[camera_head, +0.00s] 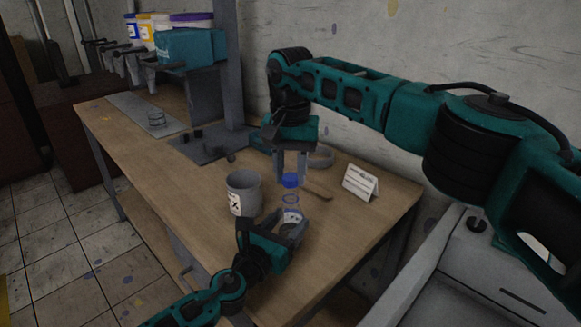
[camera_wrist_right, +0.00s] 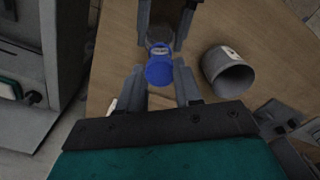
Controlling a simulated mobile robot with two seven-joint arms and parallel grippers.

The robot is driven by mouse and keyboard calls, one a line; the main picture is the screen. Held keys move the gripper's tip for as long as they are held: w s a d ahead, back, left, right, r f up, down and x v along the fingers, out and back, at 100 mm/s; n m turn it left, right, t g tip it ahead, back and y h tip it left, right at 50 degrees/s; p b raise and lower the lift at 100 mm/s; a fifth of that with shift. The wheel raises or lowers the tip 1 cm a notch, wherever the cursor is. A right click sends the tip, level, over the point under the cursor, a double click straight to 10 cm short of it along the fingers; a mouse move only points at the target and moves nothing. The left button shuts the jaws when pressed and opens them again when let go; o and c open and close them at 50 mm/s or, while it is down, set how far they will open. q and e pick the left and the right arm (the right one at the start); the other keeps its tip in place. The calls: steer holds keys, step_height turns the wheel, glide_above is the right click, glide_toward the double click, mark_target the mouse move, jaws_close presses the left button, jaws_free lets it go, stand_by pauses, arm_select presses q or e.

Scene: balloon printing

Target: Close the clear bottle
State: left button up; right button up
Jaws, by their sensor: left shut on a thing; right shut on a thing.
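The clear bottle (camera_head: 291,202) stands upright near the front of the wooden table, with a pale label low on its body. A blue cap (camera_head: 291,180) sits at the top of the bottle; it also shows in the right wrist view (camera_wrist_right: 159,72). I cannot tell whether the cap is screwed tight. My left gripper (camera_head: 287,228) is shut on the bottle's lower body from the front, hiding part of it. My right gripper (camera_head: 291,172) points down from above, its fingers on either side of the cap, shut on it.
A grey mug-like container (camera_head: 243,192) with a label stands just left of the bottle. A white folded card (camera_head: 360,183) stands to the right. A thin brown stick lies behind the bottle. Dark equipment (camera_head: 212,148) and tubs on a rack stand farther back left.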

steer(key=shift+f, duration=0.1)
steer(key=shift+f, duration=0.8)
steer(key=shift+f, duration=0.55)
arm_select(q)
jaws_close()
